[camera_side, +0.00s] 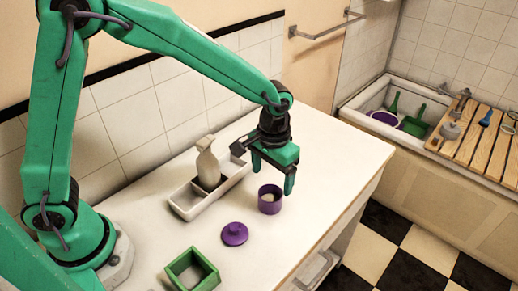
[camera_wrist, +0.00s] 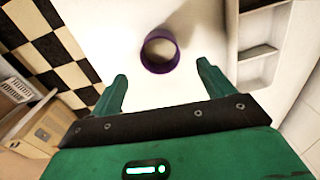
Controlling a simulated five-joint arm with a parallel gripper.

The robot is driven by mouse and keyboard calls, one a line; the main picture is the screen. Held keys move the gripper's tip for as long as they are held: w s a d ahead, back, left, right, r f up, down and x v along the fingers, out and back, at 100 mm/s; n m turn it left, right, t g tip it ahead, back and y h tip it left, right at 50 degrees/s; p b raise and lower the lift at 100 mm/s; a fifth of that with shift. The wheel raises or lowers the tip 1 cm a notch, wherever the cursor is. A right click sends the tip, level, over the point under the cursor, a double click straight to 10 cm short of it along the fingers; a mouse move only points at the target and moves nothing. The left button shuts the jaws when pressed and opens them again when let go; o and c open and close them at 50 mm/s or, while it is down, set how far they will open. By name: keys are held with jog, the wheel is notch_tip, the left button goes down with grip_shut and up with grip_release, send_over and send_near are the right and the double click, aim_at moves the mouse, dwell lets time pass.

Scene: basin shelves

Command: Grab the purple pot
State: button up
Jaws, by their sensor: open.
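The purple pot (camera_side: 270,199) stands upright and open-topped on the white counter in the side view. In the wrist view the pot (camera_wrist: 160,50) shows as a purple ring, ahead of the fingertips and between their lines. A purple lid (camera_side: 234,233) with a knob lies on the counter, apart from the pot. My green gripper (camera_side: 272,178) is above the counter at the pot, with its fingers pointing down. In the wrist view my gripper (camera_wrist: 162,72) is open, with nothing between its fingers.
A white divided tray (camera_side: 185,203) holding a pale spray bottle (camera_side: 207,165) stands behind the pot, near the wall. A green square container (camera_side: 191,272) is at the front. The counter's right edge (camera_side: 340,210) drops to a checkered floor. A basin with a wooden rack (camera_side: 478,150) is at right.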

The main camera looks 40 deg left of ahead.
aim_at(271, 187)
jog(key=shift+s+f, duration=0.1)
jog(key=shift+f, duration=2.45)
jog(key=c, duration=1.1)
jog(key=shift+r, duration=0.3)
jog(key=shift+s+d+r, duration=1.1)
jog(key=shift+s+r, duration=0.45)
jog(key=shift+r, duration=0.15)
jog(key=shift+s+d+r, duration=1.1)
jog(key=shift+s+r, duration=0.5)
jog(key=shift+r, duration=0.15)
jog(key=shift+s+d+r, duration=1.1)
jog(key=shift+s+r, duration=0.45)
jog(key=shift+r, duration=0.15)
